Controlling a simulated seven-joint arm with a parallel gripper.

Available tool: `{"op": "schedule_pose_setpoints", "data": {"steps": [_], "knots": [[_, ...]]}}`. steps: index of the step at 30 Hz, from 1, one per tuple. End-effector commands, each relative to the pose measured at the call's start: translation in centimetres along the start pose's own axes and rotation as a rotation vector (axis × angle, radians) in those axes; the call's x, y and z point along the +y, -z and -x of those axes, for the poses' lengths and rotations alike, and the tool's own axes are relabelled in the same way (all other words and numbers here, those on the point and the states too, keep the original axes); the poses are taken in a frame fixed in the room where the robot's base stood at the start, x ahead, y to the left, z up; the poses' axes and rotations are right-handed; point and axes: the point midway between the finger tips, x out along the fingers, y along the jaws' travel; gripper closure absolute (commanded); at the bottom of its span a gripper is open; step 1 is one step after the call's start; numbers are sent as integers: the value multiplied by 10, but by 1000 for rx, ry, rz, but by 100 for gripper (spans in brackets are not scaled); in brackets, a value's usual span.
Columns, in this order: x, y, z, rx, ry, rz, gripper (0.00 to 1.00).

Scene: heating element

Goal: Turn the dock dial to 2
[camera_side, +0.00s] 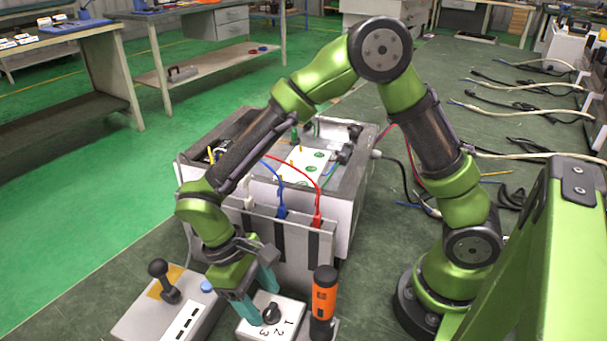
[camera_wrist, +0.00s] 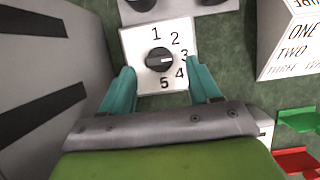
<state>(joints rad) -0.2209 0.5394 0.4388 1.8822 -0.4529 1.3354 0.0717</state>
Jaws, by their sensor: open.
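The dock dial is a white square plate (camera_wrist: 132,45) with numbers 1 to 5 around a black round knob (camera_wrist: 159,59). A light mark on the knob appears to point right, towards 3. In the side view the dial plate (camera_side: 256,327) sits at the bottom centre, with its knob (camera_side: 271,314) partly by my fingers. My gripper (camera_wrist: 162,76) is open, with one teal finger on each side of the knob and apart from it. In the side view my gripper (camera_side: 259,299) is above the dial, pointing down. The height gap is hard to tell.
An orange and black handled tool (camera_side: 323,295) stands upright just right of the dial. A grey box with a black joystick (camera_side: 163,278) is to the left. A large grey case (camera_side: 343,215) with red and blue cables stands behind. A white lettered block (camera_wrist: 291,48) is at the right.

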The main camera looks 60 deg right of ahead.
Motion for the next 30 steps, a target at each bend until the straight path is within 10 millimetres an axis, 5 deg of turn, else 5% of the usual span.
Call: {"op": "schedule_pose_setpoints", "data": {"steps": [13, 24, 30], "knots": [[0, 0, -12, 1, 0, 1, 38], [0, 0, -11, 1, 0, 1, 94], [-1, 0, -11, 1, -6, 15, 94]]}}
